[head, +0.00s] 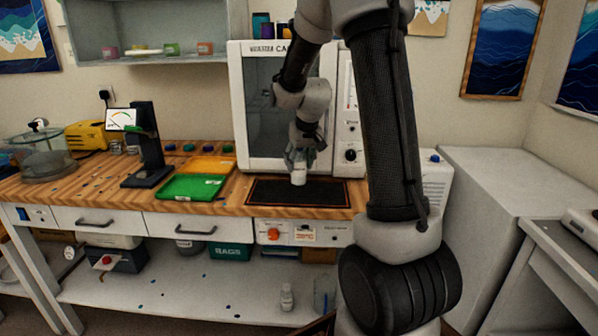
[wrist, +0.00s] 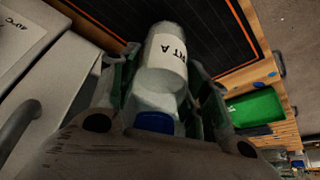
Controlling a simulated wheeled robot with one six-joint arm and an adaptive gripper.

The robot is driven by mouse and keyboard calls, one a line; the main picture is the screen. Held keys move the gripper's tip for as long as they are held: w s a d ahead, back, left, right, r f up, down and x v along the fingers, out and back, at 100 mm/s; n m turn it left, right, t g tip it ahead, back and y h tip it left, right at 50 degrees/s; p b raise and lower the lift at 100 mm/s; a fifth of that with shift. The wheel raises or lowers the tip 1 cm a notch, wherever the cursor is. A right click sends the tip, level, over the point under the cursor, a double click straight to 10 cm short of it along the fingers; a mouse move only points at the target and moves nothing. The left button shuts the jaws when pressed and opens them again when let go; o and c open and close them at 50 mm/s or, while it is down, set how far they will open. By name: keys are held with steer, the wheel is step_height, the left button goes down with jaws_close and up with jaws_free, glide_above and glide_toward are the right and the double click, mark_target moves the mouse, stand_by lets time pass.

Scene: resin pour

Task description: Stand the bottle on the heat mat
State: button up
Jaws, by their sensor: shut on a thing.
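The bottle is white with a blue cap and black lettering that ends in "RT A". In the wrist view the bottle (wrist: 166,65) lies between the fingers, cap towards my palm and base away. In the head view its lower part (head: 299,177) shows below my gripper (head: 300,160), looking roughly upright. My gripper (wrist: 165,88) is shut on it. The heat mat (head: 325,194) is a flat black sheet with an orange border on the wooden bench; it also shows in the wrist view (wrist: 222,40). The bottle is over the mat; I cannot tell whether it touches.
A white cabinet (head: 258,110) stands right behind the mat. Green (head: 190,188) and orange (head: 206,166) trays lie to the mat's left, with a dark stand (head: 149,150) beyond. Another small bottle (head: 287,297) stands on the lower shelf. Most of the mat is bare.

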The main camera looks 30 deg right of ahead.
mark_target(299, 170)
steer(key=shift+f, duration=1.6)
steer(key=o, duration=1.1)
steer(key=shift+f, duration=0.1)
steer(key=v, duration=1.2)
steer(key=shift+n, duration=0.7)
steer(key=s+a+r, duration=0.1)
steer(key=s+a, duration=0.1)
steer(key=s, duration=0.7)
steer(key=s+a+r, duration=0.2)
steer(key=s+a, duration=0.1)
steer(key=s, duration=0.6)
steer(key=s+a+r, duration=0.1)
steer(key=s+a, duration=0.1)
steer(key=s, duration=0.7)
steer(key=shift+s+a+r, duration=0.25)
steer(key=shift+a, duration=0.15)
